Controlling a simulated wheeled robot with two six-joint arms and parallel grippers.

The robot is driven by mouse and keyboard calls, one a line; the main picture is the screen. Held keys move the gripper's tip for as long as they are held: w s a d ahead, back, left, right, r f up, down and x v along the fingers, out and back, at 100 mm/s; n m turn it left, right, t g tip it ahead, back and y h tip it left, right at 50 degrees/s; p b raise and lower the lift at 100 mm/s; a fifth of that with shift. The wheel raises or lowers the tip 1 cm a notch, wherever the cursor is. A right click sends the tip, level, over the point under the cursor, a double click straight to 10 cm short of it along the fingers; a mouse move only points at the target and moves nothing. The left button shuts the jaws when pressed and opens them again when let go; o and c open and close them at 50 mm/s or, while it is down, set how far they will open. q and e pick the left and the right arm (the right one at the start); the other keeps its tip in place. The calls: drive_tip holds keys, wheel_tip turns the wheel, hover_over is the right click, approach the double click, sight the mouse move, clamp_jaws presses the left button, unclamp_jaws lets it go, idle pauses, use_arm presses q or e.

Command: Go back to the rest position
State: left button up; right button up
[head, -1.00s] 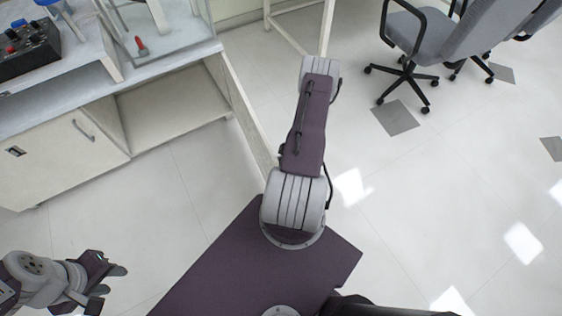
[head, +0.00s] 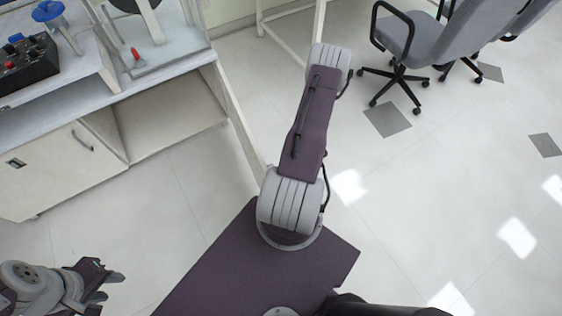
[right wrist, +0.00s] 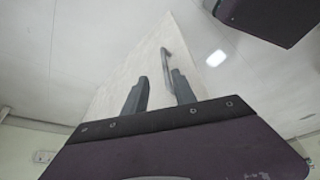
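My left gripper (head: 106,285) is at the lower left of the head view, over the bare floor in front of the cabinet and holding nothing that I can see. Its fingers are small and seen at an angle, so their gap is unclear. My right gripper is out of the head view. In the right wrist view my right gripper (right wrist: 160,92) has two dark fingers standing apart, with nothing between them. A pale panel with a thin grey handle (right wrist: 166,62) lies beyond the fingertips.
A white cabinet (head: 50,175) with a handled door stands at the left under a worktop. On the worktop are a black control box (head: 28,62) and a red-handled tool (head: 138,58). Office chairs (head: 412,45) stand at the upper right. The floor at the right is clear.

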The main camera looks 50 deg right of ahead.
drive_tip(key=shift+s+r, duration=0.1)
drive_tip(key=shift+r, duration=0.05)
idle(0.4)
drive_tip(key=w+a+r+m+g+h, duration=0.1)
drive_tip(key=w+a+r+h, duration=0.1)
drive_tip(key=w+r, duration=0.45)
drive_tip(key=w+a+r+m+g+h, duration=0.1)
drive_tip(key=w+a+r+m+h, duration=0.2)
drive_tip(key=r, duration=0.6)
drive_tip(key=s+a+r+m+y, duration=0.1)
drive_tip(key=s+a+r, duration=0.15)
drive_tip(key=a, duration=0.45)
drive_tip(key=s+a+r+y, duration=0.1)
drive_tip(key=a+r, duration=0.3)
drive_tip(key=a, duration=0.3)
drive_tip(key=s+a+r+m+y, duration=0.1)
drive_tip(key=s+a+r, duration=0.15)
drive_tip(key=a, duration=0.45)
wheel_tip(320, 180, up, 15)
drive_tip(key=p, duration=1.4)
drive_tip(key=shift+w+d+g, duration=0.2)
drive_tip(key=shift+d+g, duration=0.1)
drive_tip(key=shift+f, duration=0.1)
